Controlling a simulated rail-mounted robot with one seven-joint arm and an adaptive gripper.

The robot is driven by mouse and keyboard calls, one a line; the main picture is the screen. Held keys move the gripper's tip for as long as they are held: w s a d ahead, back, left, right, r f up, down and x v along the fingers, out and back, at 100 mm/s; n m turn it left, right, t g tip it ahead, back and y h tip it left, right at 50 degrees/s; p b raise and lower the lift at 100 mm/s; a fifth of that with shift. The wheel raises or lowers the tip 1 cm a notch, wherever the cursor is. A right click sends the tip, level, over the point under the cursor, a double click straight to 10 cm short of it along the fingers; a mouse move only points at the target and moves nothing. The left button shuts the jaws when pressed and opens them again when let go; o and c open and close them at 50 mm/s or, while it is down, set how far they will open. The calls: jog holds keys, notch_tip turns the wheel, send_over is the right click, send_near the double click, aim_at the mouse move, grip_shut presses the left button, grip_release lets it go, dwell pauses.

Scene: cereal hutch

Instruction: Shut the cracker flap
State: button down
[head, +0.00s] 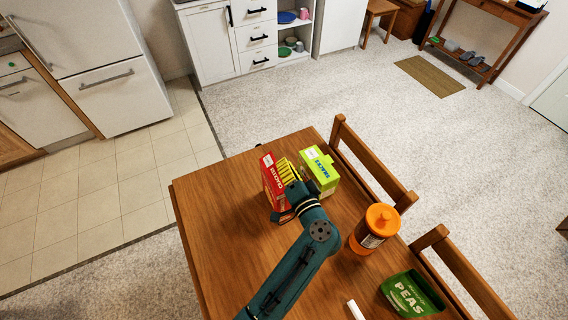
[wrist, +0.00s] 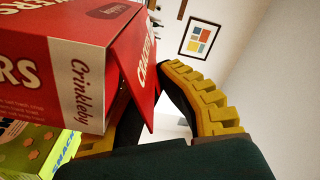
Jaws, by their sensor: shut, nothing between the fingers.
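The red cracker box (head: 270,184) stands on the wooden table, left of the green snack box. In the wrist view, the cracker box (wrist: 85,60) fills the upper left. Its red flap (wrist: 145,72) sticks out from the box edge at an angle, partly open. My gripper (head: 288,172) is at the cracker box's right side and top in the head view, with yellow ribbed fingers. In the wrist view, the flap and box corner hide part of the fingers. The gripper is shut and empty; whether it touches the flap I cannot tell.
The green snack box (head: 319,170) stands close on the right of my gripper. An orange-lidded jar (head: 375,228), a green peas bag (head: 411,294) and a small white item (head: 355,309) are nearer the front right. Chairs (head: 372,165) line the right edge. The table's left part is clear.

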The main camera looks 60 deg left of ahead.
jog(key=c, duration=1.3)
grip_release()
jog(key=d, duration=1.2)
jog(key=shift+s, duration=0.2)
jog(key=shift+c, duration=0.3)
